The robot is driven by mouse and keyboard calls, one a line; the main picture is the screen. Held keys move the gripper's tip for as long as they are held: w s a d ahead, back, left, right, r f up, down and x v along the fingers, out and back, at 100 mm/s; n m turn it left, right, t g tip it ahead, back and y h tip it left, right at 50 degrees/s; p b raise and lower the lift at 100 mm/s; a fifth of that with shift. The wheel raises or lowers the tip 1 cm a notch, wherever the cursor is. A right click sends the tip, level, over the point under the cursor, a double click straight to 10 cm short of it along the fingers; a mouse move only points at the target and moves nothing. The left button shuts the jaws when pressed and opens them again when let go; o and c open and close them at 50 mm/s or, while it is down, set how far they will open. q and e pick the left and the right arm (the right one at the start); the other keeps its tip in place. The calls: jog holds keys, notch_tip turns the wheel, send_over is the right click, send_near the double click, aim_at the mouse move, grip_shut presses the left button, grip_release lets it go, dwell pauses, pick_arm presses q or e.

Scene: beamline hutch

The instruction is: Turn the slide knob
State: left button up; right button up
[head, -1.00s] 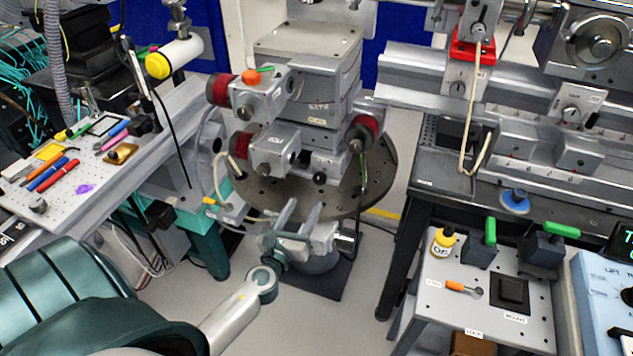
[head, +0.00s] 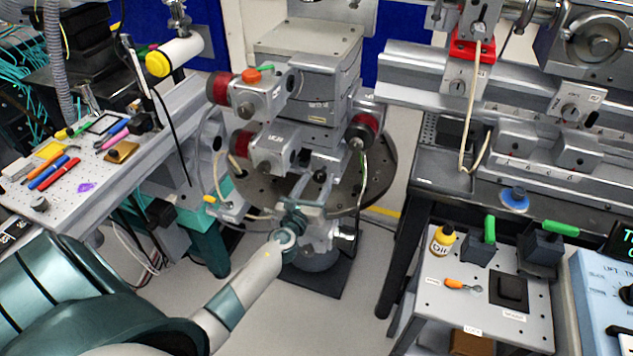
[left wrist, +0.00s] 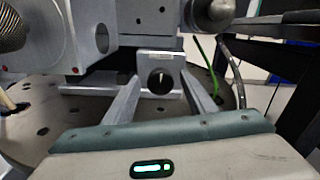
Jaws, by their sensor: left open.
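A stage stack (head: 305,90) with several knobs and drive housings stands on a round dark breadboard (head: 378,172). At its low front is a small dark round knob (head: 320,176), which I take for the slide knob; no label on it can be read. In the left wrist view, a round dark knob end (left wrist: 160,80) on a small grey bracket shows between my finger ends. My left gripper (head: 312,187) is open at the low front of the stack, a finger on either side of the knob in the picture. Contact cannot be told. My right gripper is not in view.
Red-banded knobs (head: 363,131) and grey drive housings (head: 274,150) crowd the stack near my gripper. A green cable (left wrist: 205,62) runs to the right of my fingers. A perforated tool bench (head: 75,205) stands left, a small cart (head: 455,310) right.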

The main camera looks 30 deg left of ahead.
pick_arm(q)
jog(key=c, duration=1)
jog(key=shift+c, duration=0.2)
jog(key=shift+n, duration=0.4)
